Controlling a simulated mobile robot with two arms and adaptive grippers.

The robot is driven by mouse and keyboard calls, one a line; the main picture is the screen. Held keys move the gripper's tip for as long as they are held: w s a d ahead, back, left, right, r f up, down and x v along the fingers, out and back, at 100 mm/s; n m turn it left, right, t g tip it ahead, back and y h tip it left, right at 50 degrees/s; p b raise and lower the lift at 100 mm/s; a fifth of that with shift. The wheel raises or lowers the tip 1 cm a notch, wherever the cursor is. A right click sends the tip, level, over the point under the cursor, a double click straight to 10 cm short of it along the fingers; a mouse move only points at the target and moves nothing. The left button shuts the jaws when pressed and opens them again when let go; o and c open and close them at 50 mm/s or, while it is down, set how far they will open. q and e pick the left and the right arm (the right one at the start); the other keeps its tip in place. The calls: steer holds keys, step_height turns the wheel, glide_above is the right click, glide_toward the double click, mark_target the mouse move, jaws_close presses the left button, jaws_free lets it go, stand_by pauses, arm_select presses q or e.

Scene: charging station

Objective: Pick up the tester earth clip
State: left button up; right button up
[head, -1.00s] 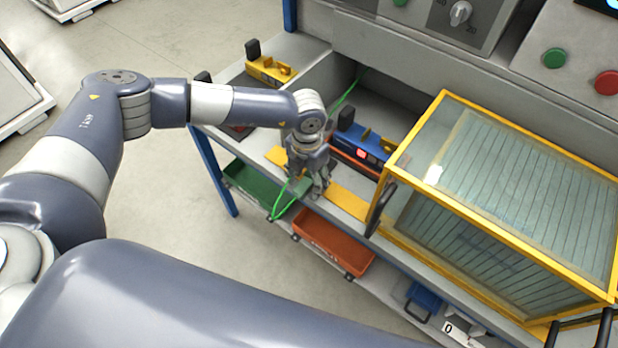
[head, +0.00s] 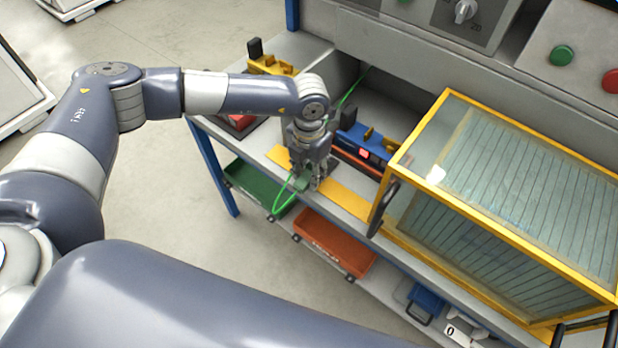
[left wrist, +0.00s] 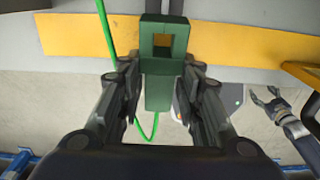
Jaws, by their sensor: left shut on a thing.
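The tester earth clip (left wrist: 158,88) is a green block with a square opening near its top, in the middle of the left wrist view. My left gripper (left wrist: 160,95) is shut on it, one finger on each side. In the head view my left gripper (head: 312,178) is over the yellow strip at the bench's front edge, and the clip is a small green patch (head: 301,181) partly hidden by the fingers. A green cable (left wrist: 105,30) runs by the clip and loops below it. In the left wrist view my right gripper (left wrist: 268,103) shows at the right, its fingers apart.
A yellow-framed clear enclosure (head: 505,195) stands right of the gripper. A blue device (head: 362,142) sits behind it. A green bin (head: 250,184) and an orange bin (head: 330,240) are on the lower shelf. The yellow strip (head: 348,199) is clear right of the gripper.

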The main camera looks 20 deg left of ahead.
arm_select(q)
steer(key=s+r+b, duration=0.3)
steer(key=s+r, duration=0.1)
steer(key=s, duration=1.2)
steer(key=shift+a+b, duration=0.3)
steer(key=shift+a, duration=0.05)
